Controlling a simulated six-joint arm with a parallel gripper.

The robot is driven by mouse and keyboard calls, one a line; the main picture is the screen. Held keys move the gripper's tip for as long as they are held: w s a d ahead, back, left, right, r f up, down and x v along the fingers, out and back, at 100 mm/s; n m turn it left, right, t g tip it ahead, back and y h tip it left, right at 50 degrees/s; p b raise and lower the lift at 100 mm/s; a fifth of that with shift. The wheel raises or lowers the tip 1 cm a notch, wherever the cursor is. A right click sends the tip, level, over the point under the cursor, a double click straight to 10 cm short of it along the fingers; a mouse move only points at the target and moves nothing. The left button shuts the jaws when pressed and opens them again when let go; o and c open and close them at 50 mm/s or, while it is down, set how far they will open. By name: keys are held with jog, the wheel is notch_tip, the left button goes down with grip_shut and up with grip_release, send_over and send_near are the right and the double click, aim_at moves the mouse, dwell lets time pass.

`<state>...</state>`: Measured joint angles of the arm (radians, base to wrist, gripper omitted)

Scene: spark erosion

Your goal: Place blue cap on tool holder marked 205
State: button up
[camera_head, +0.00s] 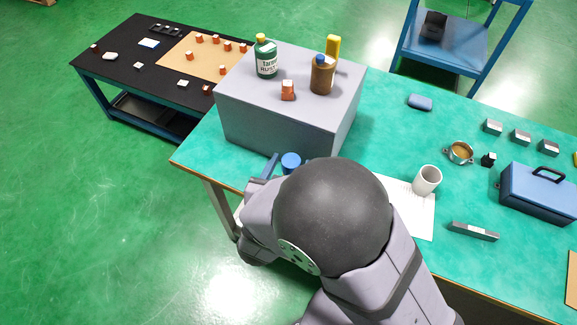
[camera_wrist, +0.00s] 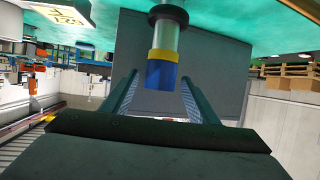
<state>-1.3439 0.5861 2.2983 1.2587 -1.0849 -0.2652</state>
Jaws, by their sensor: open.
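A blue cap (camera_wrist: 161,75) with a yellow band sits at the end of a pale grey cylinder with a dark flange (camera_wrist: 168,14) in the wrist view, which looks upside down. My gripper (camera_wrist: 160,80) is open, with one finger on each side of the cap and visible gaps between. In the head view the blue cap (camera_head: 291,160) shows by the table's front edge, beside the grey box; my arm hides most of what is under it. A label at the top left of the wrist view seems to read 221. No 205 marking is legible.
A large grey box (camera_head: 235,105) carries a green bottle (camera_head: 266,57), a brown bottle (camera_head: 322,76) and an orange holder (camera_head: 288,91). A white mug (camera_head: 427,180), steel blocks and a blue toolbox (camera_head: 537,195) stand right. A black table (camera_head: 115,70) with small orange pieces is far left.

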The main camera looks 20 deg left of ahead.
jog(key=shift+r, duration=0.2)
jog(key=v, duration=1.2)
jog(key=w+a+n+g+y, duration=0.1)
jog(key=w+a+g+y, duration=0.3)
jog(key=w, duration=0.2)
jog(key=w+d+g+h, duration=0.1)
jog(key=w+d+g, duration=0.25)
jog(key=d, duration=0.55)
jog(key=s+d+f+m+g+h+p, duration=0.1)
jog(key=s+d+g+h, duration=0.1)
jog(key=d, duration=1.1)
jog(key=s+d+f+m+g+h+p, duration=0.1)
jog(key=s+d+f+m+g+h, duration=0.1)
jog(key=d, duration=1.2)
jog(key=shift+s+g+h, duration=0.8)
jog(key=shift+s+g, duration=0.15)
jog(key=shift+s, duration=0.2)
